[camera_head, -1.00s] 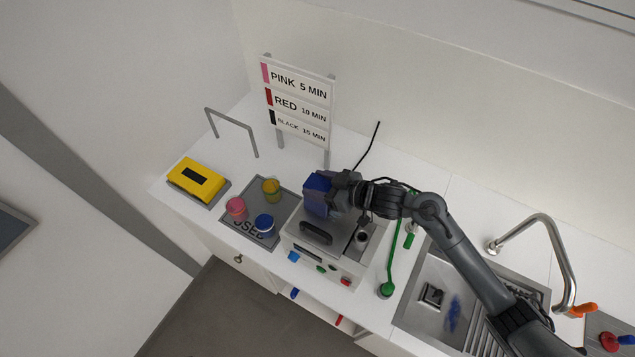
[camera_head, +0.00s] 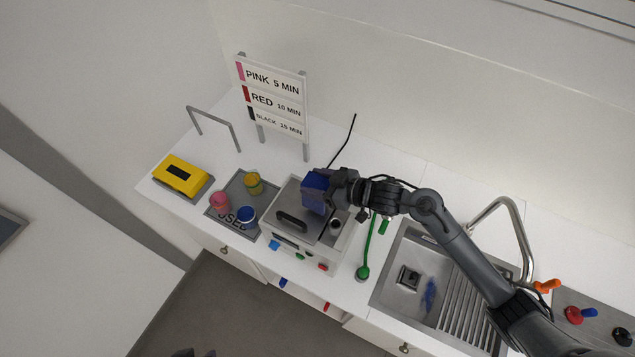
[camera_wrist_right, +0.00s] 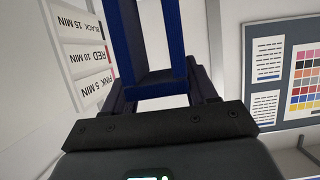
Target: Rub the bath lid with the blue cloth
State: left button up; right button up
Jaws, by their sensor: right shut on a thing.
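In the right wrist view blue material (camera_wrist_right: 155,84) shows between the dark fingers; the lid is not visible there. No left gripper can be made out; a dark sliver at the bottom edge is unclear.
Pink, yellow and blue jars stand on a grey tray (camera_head: 226,207) left of the bath. A yellow box (camera_head: 180,174) lies farther left. A timing sign (camera_head: 272,96) stands behind.

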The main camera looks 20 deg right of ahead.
jog(key=shift+w+a+r+p, duration=0.15)
jog(key=shift+r+p, duration=0.2)
jog(key=shift+r, duration=0.25)
notch_tip(320, 180, up, 3)
jog(key=p, duration=0.2)
jog(key=shift+f+p, duration=0.15)
jog(key=shift+p, duration=0.15)
jog(key=shift+r, duration=0.9)
pick_arm(q)
jog(key=r, duration=0.4)
jog(key=shift+w+d+r, duration=0.25)
jog(key=shift+w+r, duration=0.05)
jog(key=shift+r, duration=0.1)
jog(key=shift+a, duration=0.15)
